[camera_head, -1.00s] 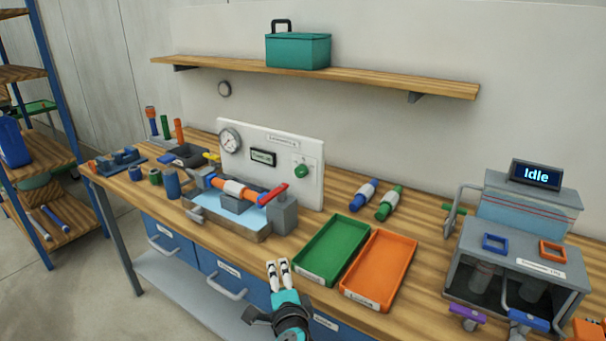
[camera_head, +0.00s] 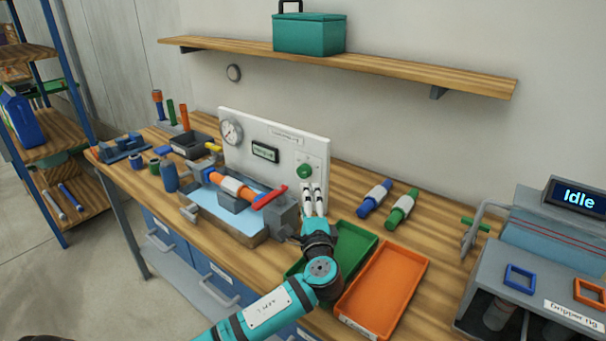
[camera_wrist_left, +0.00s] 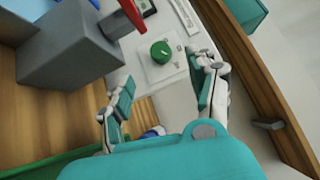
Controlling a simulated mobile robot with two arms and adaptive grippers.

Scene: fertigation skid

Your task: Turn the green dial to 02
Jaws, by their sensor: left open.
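The green dial (camera_head: 304,171) sits on the right part of the upright white panel (camera_head: 262,150) at the back of the bench. In the left wrist view the round green dial (camera_wrist_left: 161,52) has a small light mark on its face and a pale plate with a scale around it; the numbers are too small to read. My left gripper (camera_head: 314,190) is just in front of and below the dial in the head view. In the wrist view its two fingers (camera_wrist_left: 160,95) are spread apart, with the dial beyond the tips and untouched. My right gripper is not in view.
A grey block (camera_head: 281,216) and red handle (camera_head: 269,196) stand close left of my gripper. A green tray (camera_head: 357,243) lies below my arm, beside an orange tray (camera_head: 385,285). A wooden shelf (camera_head: 400,75) with a teal box (camera_head: 309,34) hangs above.

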